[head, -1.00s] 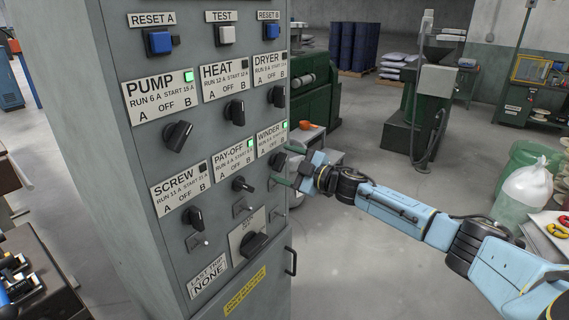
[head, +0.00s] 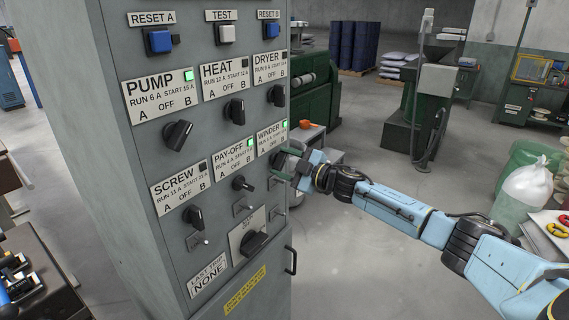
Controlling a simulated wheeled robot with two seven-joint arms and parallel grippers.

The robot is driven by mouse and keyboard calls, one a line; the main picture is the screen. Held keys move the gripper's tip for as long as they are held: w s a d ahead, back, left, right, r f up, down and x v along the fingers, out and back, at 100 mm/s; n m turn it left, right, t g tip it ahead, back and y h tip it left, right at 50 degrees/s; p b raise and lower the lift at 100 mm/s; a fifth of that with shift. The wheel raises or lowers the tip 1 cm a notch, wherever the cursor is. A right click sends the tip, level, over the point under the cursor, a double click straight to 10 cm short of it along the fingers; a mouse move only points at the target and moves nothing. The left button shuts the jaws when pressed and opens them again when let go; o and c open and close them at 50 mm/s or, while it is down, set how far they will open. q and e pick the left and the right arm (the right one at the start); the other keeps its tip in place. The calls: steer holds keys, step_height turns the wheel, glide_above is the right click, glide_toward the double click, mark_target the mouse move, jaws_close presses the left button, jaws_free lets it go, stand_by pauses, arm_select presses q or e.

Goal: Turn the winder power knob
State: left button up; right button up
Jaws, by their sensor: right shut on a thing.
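The winder label (head: 271,138) is on the right side of the grey control cabinet (head: 75,150), with a lit green lamp (head: 284,125) at its upper right. My right gripper (head: 283,165) is at the cabinet face just below this label, where the winder knob sits. The gripper is shut on the winder knob, which its fingers mostly hide. My right arm reaches in from the lower right. My left gripper is not in view.
Neighbouring controls are close by: the pay-off knob (head: 242,184), dryer knob (head: 277,96) and a large black rotary switch (head: 254,242). A door handle (head: 291,261) sticks out lower down. Open floor (head: 360,260) lies right of the cabinet.

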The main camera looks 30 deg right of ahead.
steer(key=n, duration=0.4)
steer(key=shift+b, duration=0.35)
steer(key=shift+f+n+b, duration=0.15)
steer(key=shift+n+b, duration=0.4)
steer(key=shift+n, duration=1.65)
steer(key=o, duration=1)
steer(key=shift+s, duration=0.1)
steer(key=shift+b+v, duration=0.9)
steer(key=shift+v, duration=5.75)
